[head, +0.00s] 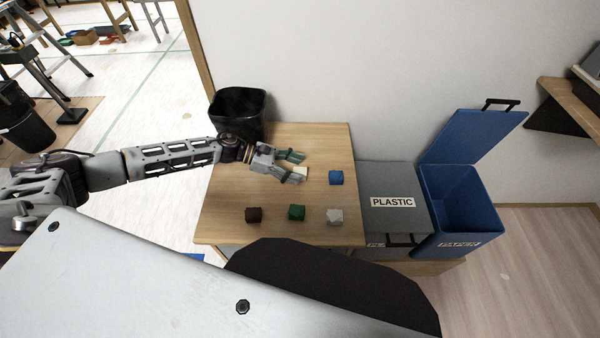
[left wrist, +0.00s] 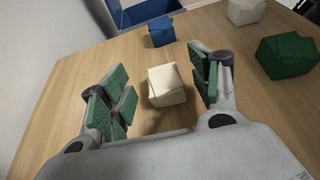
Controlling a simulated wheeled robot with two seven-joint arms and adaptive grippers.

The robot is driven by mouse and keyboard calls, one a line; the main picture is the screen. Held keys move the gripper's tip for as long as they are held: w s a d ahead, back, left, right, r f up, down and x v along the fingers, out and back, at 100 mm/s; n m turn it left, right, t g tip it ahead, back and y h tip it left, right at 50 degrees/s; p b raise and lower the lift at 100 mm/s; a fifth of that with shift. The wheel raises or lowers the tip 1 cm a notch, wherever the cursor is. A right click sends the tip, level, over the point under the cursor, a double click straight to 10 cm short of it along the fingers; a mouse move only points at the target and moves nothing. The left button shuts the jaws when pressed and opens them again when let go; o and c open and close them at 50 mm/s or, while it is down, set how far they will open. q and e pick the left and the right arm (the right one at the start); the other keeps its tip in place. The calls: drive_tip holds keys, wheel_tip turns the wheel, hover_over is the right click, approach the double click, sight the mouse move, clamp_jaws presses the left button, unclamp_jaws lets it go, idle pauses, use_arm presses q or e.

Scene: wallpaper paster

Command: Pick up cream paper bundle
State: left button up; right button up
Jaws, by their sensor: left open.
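The cream paper bundle (left wrist: 167,85) is a small pale block on the wooden table. In the head view it (head: 301,172) shows partly, just at the fingertips of my left gripper (head: 294,167). In the left wrist view my left gripper (left wrist: 160,90) is open, with one green-padded finger on each side of the bundle. I see gaps between the pads and the bundle, and the pads do not hold it. My right gripper is not in view.
The wooden table (head: 330,140) also bears a blue bundle (head: 336,177), a brown one (head: 253,214), a green one (head: 297,212) and a white-grey one (head: 335,215). A black bin (head: 238,112) stands behind. A closed grey PLASTIC bin (head: 388,180) and an open blue PAPER bin (head: 462,200) stand right.

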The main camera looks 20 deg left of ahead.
sight(301, 171)
use_arm(q)
drive_tip(key=shift+d+f, duration=0.15)
drive_tip(key=shift+d, duration=0.35)
drive_tip(key=shift+w+d+f, duration=0.1)
drive_tip(key=shift+d, duration=0.25)
drive_tip(key=shift+d+f, duration=0.15)
drive_tip(key=shift+d, duration=0.05)
drive_tip(key=shift+w+d+f, duration=0.1)
drive_tip(key=shift+d, duration=0.05)
drive_tip(key=shift+c, duration=0.2)
drive_tip(key=c, duration=0.8)
drive_tip(key=shift+c, duration=0.2)
drive_tip(key=shift+r, duration=0.55)
wheel_tip(301, 171, up, 8)
drive_tip(key=shift+f, duration=0.15)
drive_tip(key=shift+r, duration=0.6)
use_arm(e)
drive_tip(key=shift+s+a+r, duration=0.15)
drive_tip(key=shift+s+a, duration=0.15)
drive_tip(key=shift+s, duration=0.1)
